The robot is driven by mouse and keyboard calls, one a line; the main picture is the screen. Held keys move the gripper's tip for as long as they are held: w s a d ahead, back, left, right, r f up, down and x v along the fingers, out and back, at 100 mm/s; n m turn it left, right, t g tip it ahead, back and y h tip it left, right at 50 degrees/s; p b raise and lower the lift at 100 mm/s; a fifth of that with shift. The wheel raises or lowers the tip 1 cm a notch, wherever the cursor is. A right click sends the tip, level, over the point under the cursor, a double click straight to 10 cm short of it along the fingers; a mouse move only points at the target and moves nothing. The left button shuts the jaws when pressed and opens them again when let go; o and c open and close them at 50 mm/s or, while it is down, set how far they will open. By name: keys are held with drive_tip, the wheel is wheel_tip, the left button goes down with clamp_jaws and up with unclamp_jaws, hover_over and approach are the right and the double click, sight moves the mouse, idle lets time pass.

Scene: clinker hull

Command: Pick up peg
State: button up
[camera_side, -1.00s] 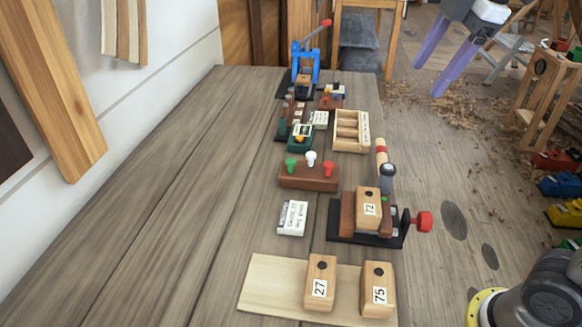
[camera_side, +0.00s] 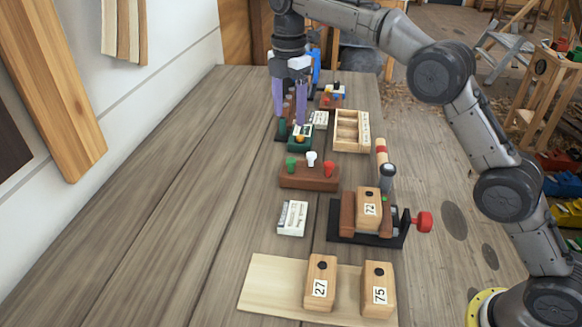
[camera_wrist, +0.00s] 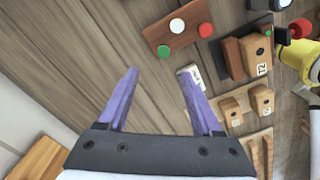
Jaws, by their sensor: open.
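A brown wooden block (camera_side: 308,180) stands mid-bench with three pegs: a green peg (camera_side: 291,163), a white peg (camera_side: 311,158) and a red peg (camera_side: 329,168). In the wrist view the block (camera_wrist: 190,37) is ahead of the fingertips, with the green peg (camera_wrist: 163,51) nearest, then the white peg (camera_wrist: 176,25) and red peg (camera_wrist: 205,30). My gripper (camera_side: 290,119) points down, open and empty, farther along the bench. In the wrist view my gripper (camera_wrist: 158,70) shows bare boards between its fingers. The side view does not show its exact height.
A green box (camera_side: 301,140) and a compartment tray (camera_side: 352,131) are near the gripper in the side view. A white labelled box (camera_side: 292,218), a clamp holding block 72 (camera_side: 367,212), and blocks 27 (camera_side: 320,283) and 75 (camera_side: 378,290) lie nearer. The bench's left side is clear.

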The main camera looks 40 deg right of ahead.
hover_over(291, 160)
drive_tip(key=f, duration=0.8)
drive_tip(key=shift+w+f, duration=0.15)
drive_tip(key=shift+w, duration=0.15)
drive_tip(key=f, duration=0.4)
drive_tip(key=shift+s+f, duration=0.2)
drive_tip(key=shift+s, duration=0.15)
drive_tip(key=shift+f, duration=0.6)
clamp_jaws()
